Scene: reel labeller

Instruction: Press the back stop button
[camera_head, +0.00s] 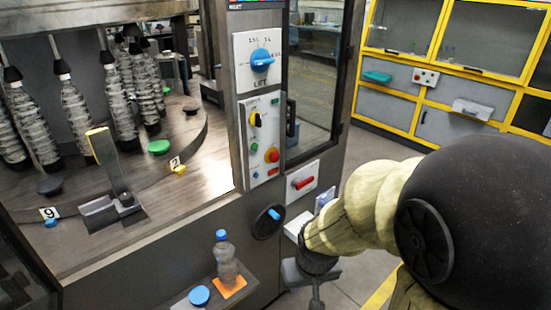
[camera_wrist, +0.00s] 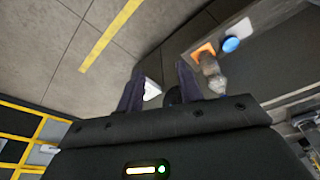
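A second small box with a red button (camera_head: 417,77) is on the yellow-framed wall at the back right. I cannot tell for certain which is the back stop button. My gripper (camera_head: 315,285) hangs low in front of the machine, below and right of the panel, touching neither button. In the wrist view my gripper (camera_wrist: 160,68) shows two dark fingers spread apart, pointing at the floor. A pale shape shows between them; I cannot tell what it is. Neither button shows there.
A bottle (camera_head: 225,260) on an orange mat and a blue disc (camera_head: 199,296) sit on a low shelf.

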